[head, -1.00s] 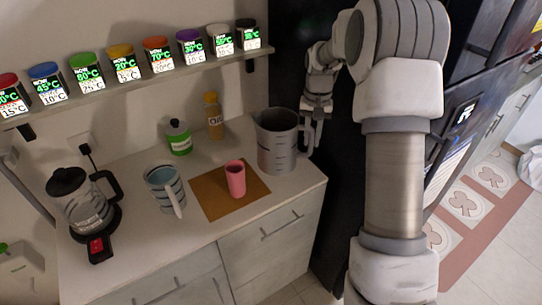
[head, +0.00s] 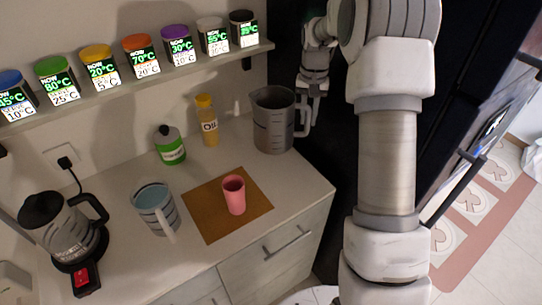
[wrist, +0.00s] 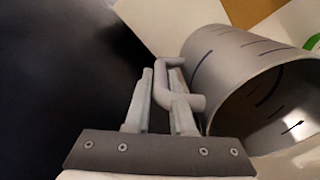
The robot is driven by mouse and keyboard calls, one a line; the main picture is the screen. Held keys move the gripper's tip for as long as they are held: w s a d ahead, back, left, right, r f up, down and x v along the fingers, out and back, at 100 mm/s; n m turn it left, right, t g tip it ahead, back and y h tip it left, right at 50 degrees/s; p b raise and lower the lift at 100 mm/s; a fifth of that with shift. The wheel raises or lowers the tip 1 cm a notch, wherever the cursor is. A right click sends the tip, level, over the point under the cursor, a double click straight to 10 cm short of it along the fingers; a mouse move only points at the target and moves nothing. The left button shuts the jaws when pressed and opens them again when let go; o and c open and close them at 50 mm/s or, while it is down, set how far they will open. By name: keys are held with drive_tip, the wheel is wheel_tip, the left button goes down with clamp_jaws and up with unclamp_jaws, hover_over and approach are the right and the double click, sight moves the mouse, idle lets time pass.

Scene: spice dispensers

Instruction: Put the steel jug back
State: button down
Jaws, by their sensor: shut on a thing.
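The steel jug (head: 273,124) is a grey, open-topped jug with dark marks, upright at the back right of the counter in the head view. I cannot tell whether its base touches the counter. My gripper (head: 310,92) is at its right side. In the wrist view, the fingers of my gripper (wrist: 163,92) are shut on the jug's handle (wrist: 172,88), and the jug's body (wrist: 228,62) lies to the right with its mouth facing the camera. The far side of the jug's base is hidden.
A pink cup (head: 234,196) stands on a brown mat (head: 205,212) in front of the jug. An oil bottle (head: 208,126) and a green-labelled bottle (head: 170,150) stand to its left. A striped mug (head: 155,205) and a kettle (head: 68,228) are further left. A spice shelf (head: 190,68) runs above.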

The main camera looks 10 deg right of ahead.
wheel_tip(320, 180, down, 10)
drive_tip(key=shift+w+p, duration=0.3)
drive_tip(key=shift+w, duration=0.15)
drive_tip(key=shift+r, duration=0.1)
drive_tip(key=c, duration=0.8)
unclamp_jaws()
drive_tip(key=shift+s+f, duration=0.1)
drive_tip(key=shift+f, duration=0.1)
drive_tip(key=shift+o, duration=0.2)
